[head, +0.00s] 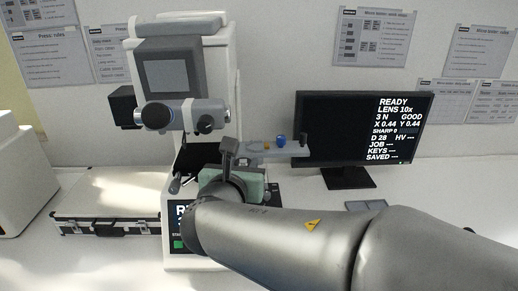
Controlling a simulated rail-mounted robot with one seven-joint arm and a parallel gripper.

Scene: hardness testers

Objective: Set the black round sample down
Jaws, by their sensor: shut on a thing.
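My gripper (229,152) is at the front of the hardness tester (187,60), below its objective and turret. My wrist and forearm hide most of it. It is shut, but the black round sample between its fingers cannot be made out from here. Whether the sample touches any surface is hidden.
A monitor (363,128) showing READY stands on the right. A silver case (110,208) lies on the bench at the left, beside a white machine (12,175). The tester's lit front screen (179,243) is partly behind my arm.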

